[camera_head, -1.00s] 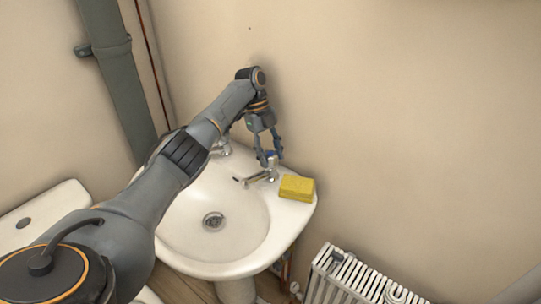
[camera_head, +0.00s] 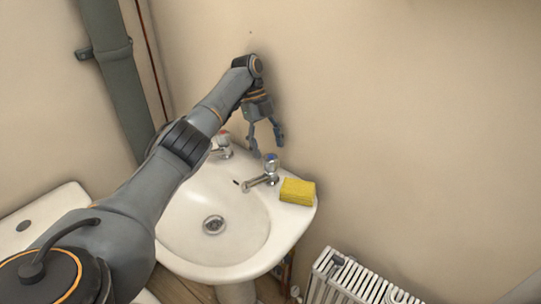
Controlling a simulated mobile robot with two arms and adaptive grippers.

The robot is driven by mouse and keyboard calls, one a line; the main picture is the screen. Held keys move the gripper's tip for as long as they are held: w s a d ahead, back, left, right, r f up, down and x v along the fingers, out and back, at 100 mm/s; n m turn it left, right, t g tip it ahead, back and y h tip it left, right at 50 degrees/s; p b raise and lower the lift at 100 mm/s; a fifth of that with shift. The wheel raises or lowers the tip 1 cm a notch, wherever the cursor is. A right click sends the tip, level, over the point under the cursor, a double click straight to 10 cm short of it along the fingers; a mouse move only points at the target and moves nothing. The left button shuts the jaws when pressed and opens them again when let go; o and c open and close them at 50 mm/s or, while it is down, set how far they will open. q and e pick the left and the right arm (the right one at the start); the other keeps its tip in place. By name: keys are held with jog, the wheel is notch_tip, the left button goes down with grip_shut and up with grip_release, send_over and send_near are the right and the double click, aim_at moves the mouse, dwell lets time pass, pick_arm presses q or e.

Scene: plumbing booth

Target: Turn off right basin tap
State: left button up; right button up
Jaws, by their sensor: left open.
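The right basin tap (camera_head: 265,175) is chrome with a blue-marked top and stands at the back right of the white basin (camera_head: 190,225). I see no water stream under its spout. My left gripper (camera_head: 269,151) is open and empty, its fingers pointing down just above the tap's top, apparently apart from it. The left basin tap (camera_head: 223,146), with a red-marked top, stands further left, partly behind my left arm. My right gripper is not in view.
A yellow sponge (camera_head: 297,191) lies on the basin rim just right of the tap. The wall (camera_head: 400,110) is close behind. A white radiator (camera_head: 360,280) stands at the lower right. A grey pipe (camera_head: 118,80) runs down the wall at left.

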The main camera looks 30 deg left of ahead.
pick_arm(q)
jog(key=shift+v, duration=1.7)
